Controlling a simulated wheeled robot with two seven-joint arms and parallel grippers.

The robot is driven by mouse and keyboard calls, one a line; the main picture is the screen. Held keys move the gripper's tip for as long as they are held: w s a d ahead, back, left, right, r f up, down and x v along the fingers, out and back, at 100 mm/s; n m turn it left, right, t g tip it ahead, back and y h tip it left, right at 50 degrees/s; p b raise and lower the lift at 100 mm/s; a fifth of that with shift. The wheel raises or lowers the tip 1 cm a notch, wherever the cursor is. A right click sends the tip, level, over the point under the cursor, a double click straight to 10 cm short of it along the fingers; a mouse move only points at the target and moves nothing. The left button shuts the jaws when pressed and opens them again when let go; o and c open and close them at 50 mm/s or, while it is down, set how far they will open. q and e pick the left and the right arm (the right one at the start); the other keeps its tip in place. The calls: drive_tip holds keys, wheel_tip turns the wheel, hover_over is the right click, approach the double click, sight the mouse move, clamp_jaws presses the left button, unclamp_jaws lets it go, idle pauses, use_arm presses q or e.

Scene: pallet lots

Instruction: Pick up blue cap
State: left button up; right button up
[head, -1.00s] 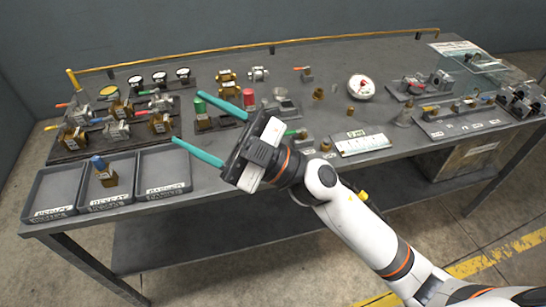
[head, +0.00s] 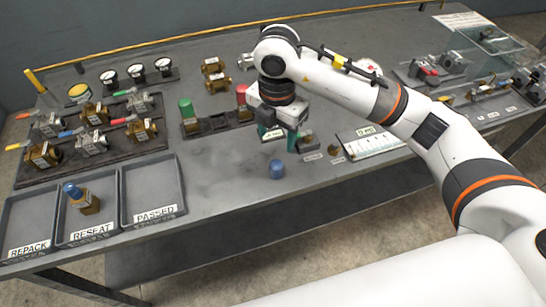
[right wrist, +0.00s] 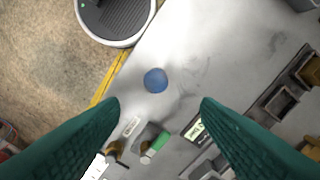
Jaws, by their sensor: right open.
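A small blue cap (head: 277,169) stands alone on the grey workbench (head: 235,185), near its front edge. It also shows in the right wrist view as a blue disc (right wrist: 155,80), just beyond the fingertips and roughly between their lines. My right gripper (head: 280,138) points down over the bench, behind the cap in the head view. Its teal fingers are spread apart with nothing between them, and they do not touch the cap. They also frame the right wrist view (right wrist: 160,103). My left gripper is not in view.
A brass valve with a blue top (head: 82,198) stands in the RESEAT tray (head: 88,239), between the REPACK tray (head: 27,222) and the PASSED tray (head: 152,190). A green cylinder (head: 186,108) is farther back. Bench around the cap is clear.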

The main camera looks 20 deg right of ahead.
hover_over(275, 165)
drive_tip(key=f, duration=0.4)
drive_tip(key=shift+w+d+p, duration=0.25)
drive_tip(key=shift+d+p, duration=0.05)
drive_tip(key=shift+p, duration=0.05)
drive_tip(key=shift+w+f, duration=0.1)
drive_tip(key=shift+f, duration=0.55)
drive_tip(key=shift+s+a+f+p, duration=0.15)
drive_tip(key=shift+s+f+p, duration=0.15)
drive_tip(key=shift+f, duration=0.25)
drive_tip(key=shift+s+a+f+p, duration=0.1)
drive_tip(key=shift+s+f+p, duration=0.05)
drive_tip(key=shift+f+p, duration=0.3)
wheel_tip(275, 165, down, 2)
drive_tip(key=shift+f, duration=0.15)
drive_tip(key=shift+w+f, duration=0.1)
drive_tip(key=shift+f, duration=0.1)
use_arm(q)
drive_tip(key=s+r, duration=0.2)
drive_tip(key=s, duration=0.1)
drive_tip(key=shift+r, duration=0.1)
use_arm(e)
drive_tip(key=c, duration=1.1)
